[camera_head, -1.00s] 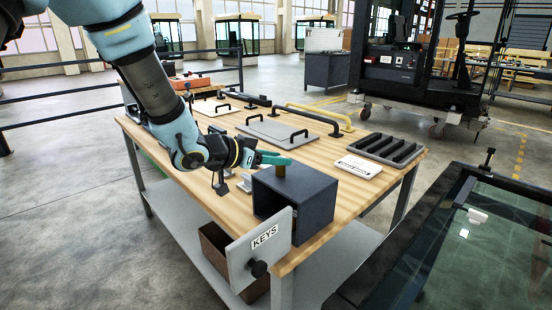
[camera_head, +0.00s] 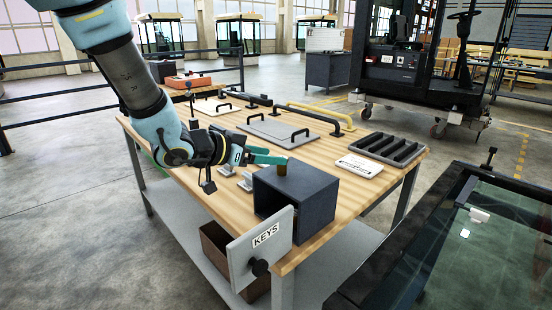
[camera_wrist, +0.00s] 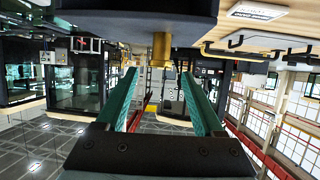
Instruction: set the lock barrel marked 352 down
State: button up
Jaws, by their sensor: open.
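The brass lock barrel (camera_head: 281,170) stands upright on top of the dark key box (camera_head: 318,205). Its number cannot be read. My gripper (camera_head: 279,160) reaches in from the left, just above the box top, with its green fingers at the barrel. In the wrist view, which is upside down, the barrel (camera_wrist: 161,50) hangs from the box surface (camera_wrist: 90,25). There my gripper (camera_wrist: 160,74) is open, with a gap on both sides of the barrel. The barrel lies at or just beyond the fingertips.
The box's door, labelled KEYS (camera_head: 262,250), hangs open at the front. Behind the box lie a white labelled plate (camera_head: 359,166), a black slotted tray (camera_head: 390,150) and a grey panel with handles (camera_head: 270,135). Small grey brackets (camera_head: 226,170) stand left of the box.

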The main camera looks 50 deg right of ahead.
jog(key=v, duration=0.9)
jog(key=w+a+f+n+t+y, duration=0.3)
jog(key=w+a+n+t+y, duration=0.15)
jog(key=w+a, duration=0.55)
jog(key=w+a+f+n+t+y, duration=0.2)
jog(key=w+a+n+t+y, duration=0.15)
jog(key=w+a+n, duration=0.6)
jog(key=s+a+f+n+g+y, duration=0.2)
jog(key=s+a, duration=0.3)
jog(key=a, duration=0.6)
jog(key=s+a+f+n+g+y, duration=0.2)
jog(key=s+a, duration=0.4)
jog(key=a, duration=0.5)
jog(key=shift+s+f+g+y, duration=0.25)
jog(key=shift+f+g+y, duration=0.05)
jog(key=shift+y, duration=0.3)
jog(key=shift+a, duration=0.1)
